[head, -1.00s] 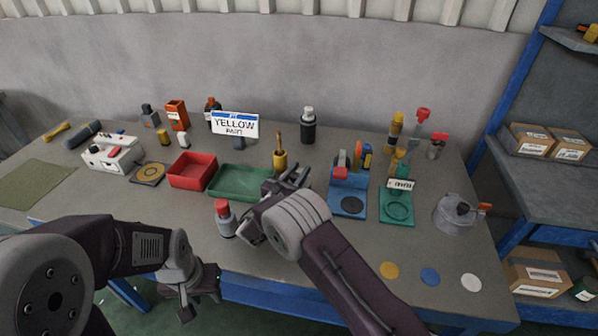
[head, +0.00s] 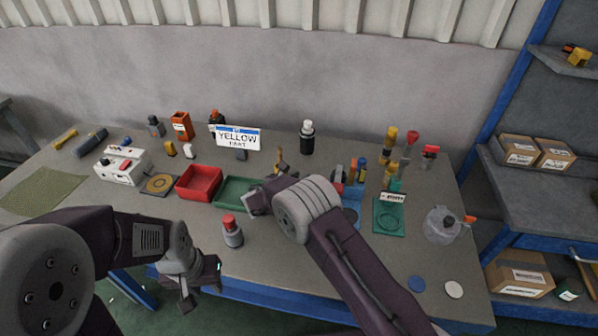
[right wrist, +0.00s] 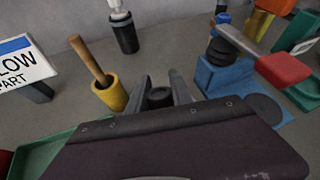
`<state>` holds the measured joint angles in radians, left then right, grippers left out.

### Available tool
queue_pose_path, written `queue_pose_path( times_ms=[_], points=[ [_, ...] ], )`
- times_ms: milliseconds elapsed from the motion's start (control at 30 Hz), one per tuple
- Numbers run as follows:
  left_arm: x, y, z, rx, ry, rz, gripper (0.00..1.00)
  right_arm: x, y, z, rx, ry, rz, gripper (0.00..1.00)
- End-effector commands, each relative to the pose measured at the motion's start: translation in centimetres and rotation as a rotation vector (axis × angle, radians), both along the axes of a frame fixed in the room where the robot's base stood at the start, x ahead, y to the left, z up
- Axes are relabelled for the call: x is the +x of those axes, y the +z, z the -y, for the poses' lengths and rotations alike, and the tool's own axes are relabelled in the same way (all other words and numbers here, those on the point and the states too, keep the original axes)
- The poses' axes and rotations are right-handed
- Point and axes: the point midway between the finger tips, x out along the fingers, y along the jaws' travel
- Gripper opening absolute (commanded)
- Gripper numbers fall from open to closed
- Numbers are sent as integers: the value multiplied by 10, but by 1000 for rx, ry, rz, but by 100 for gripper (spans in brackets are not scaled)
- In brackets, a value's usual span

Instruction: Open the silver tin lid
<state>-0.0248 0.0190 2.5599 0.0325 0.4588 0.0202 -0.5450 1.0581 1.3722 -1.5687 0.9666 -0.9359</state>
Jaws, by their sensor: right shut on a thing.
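The silver tin (head: 440,228) is most likely the round grey vessel at the right of the bench in the head view. A dark knob and an orange piece show at its top right. My right gripper (head: 272,187) is far to its left, above the green tray. In the right wrist view its fingers (right wrist: 162,92) are shut on a small dark round thing (right wrist: 160,98), which I cannot identify. My left gripper (head: 202,287) hangs low at the front edge of the bench, away from the tin; its jaw opening is unclear.
A red-capped grey bottle (head: 232,234) stands near the front. The red bin (head: 198,183) and green tray (head: 232,193) are beyond it. In the right wrist view, a yellow cup (right wrist: 112,97) holding a wooden stick is close left of my fingers, and a blue stand (right wrist: 222,80) is right.

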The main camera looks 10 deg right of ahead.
Motion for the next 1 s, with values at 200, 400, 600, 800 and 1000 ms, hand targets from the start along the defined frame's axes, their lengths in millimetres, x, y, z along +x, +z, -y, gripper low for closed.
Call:
queue_pose_path(
  times_ms=[200,400,600,800,1000],
  points=[
    [0,30,0,0,0,0,36,3,3,3,33,-3,-101,0],
    [0,38,0,0,0,0,36,5,1,3,46,-2,-146,0],
    [0,39,0,0,0,0,36,5,-2,4,47,-2,-158,0],
    [0,38,0,0,0,0,36,5,-2,4,47,-2,-158,0],
    [0,38,0,0,0,0,36,5,-1,3,48,-3,-157,48]
  ],
)
